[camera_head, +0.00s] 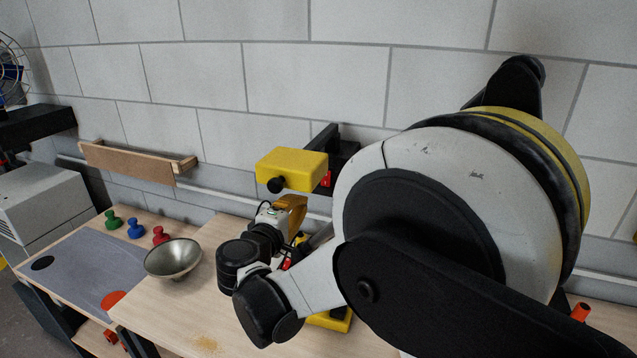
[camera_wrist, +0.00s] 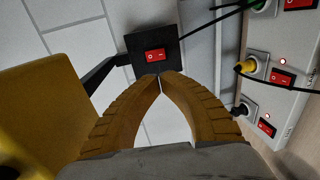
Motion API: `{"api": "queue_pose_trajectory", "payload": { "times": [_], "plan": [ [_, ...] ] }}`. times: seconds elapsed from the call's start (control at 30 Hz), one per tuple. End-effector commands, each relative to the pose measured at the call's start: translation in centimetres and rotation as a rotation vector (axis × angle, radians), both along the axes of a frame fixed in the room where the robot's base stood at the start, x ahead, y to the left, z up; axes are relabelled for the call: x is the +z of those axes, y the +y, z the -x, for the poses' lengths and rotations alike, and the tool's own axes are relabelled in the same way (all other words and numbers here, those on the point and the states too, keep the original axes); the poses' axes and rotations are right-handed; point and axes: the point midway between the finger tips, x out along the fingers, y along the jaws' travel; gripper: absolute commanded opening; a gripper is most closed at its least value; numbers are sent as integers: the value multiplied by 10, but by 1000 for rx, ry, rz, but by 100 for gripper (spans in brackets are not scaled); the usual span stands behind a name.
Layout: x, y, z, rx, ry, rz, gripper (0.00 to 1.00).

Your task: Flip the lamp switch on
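The lamp has a yellow head (camera_head: 292,168) on a black arm. In the wrist view its head (camera_wrist: 40,115) fills the left side. The arm leads to a black box (camera_wrist: 138,44) that bears a red rocker switch (camera_wrist: 155,55). The switch also shows in the head view (camera_head: 326,179), just right of the lamp head. My gripper (camera_wrist: 162,75) has its yellow fingertips together, with nothing seen between them. In the wrist view the tips overlap the box's lower edge, just below the switch; I cannot tell whether they touch. In the head view my gripper (camera_head: 293,204) is below the lamp head, partly hidden by my arm.
A power strip (camera_wrist: 282,55) with red switches and plugged cables is at the right of the wrist view. A metal bowl (camera_head: 173,258), green, blue and red pegs (camera_head: 136,228) and a grey mat (camera_head: 80,268) are left of my arm. A wooden ledge (camera_head: 127,163) is on the wall.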

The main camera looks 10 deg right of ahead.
Motion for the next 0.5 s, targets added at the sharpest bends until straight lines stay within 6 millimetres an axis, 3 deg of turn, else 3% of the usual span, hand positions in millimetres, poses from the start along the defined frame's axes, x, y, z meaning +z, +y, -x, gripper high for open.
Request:
{"api": "queue_pose_trajectory", "payload": {
  "times": [0.27,0.5],
  "plan": [
    [-3,-12,-17,-3,0,-1,0],
    [-10,-41,-59,-4,0,-2,0]
  ]
}}
